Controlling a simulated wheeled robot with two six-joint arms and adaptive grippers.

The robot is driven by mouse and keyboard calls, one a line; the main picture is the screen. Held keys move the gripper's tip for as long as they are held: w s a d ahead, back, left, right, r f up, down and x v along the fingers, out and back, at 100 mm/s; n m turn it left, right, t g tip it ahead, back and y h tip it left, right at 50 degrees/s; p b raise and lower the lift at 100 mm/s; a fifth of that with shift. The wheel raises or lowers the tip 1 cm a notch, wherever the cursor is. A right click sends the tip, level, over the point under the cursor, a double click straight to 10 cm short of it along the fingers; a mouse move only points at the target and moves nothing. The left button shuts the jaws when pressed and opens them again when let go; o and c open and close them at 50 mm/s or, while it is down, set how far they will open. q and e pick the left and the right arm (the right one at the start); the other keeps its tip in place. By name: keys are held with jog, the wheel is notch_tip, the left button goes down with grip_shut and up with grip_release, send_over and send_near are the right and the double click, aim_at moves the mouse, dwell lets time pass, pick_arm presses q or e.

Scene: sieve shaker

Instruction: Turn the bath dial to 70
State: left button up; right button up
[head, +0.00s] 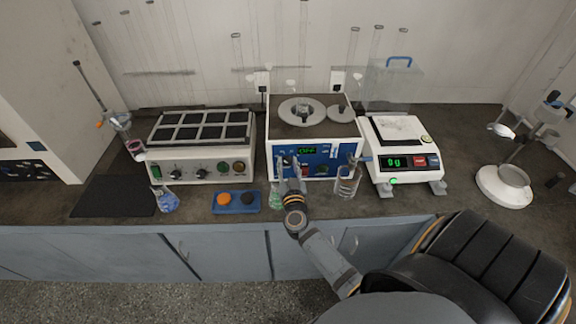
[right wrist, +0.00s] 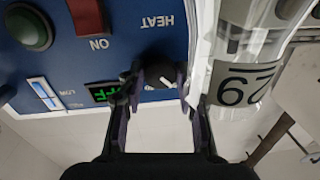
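The bath (head: 313,130) is a white box with a blue front panel and a round-holed top, standing at the middle of the bench. In the right wrist view, which shows the panel upside down, the black dial (right wrist: 160,74) has a white pointer mark and sits by the word HEAT. A green display (right wrist: 104,93) beside it appears to read OFF. My right gripper (head: 291,163) is at the panel; in the wrist view its open fingers (right wrist: 160,88) straddle the dial. I cannot tell whether they touch it. My left gripper is not in view.
A glass beaker (head: 347,180) stands close right of my right gripper; large printed glassware (right wrist: 245,75) shows there in the wrist view. A balance (head: 402,150) is to the right, a hot block unit (head: 200,150) to the left.

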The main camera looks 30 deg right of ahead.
jog(key=c, duration=0.5)
jog(key=shift+c, duration=0.2)
jog(key=shift+m, duration=0.3)
jog(key=m, duration=0.2)
jog(key=shift+m+p, duration=0.3)
jog(key=shift+p, duration=0.1)
jog(key=shift+m, duration=1.8)
jog(key=shift+h, duration=0.3)
jog(key=o, duration=1.1)
jog(key=shift+o, duration=0.2)
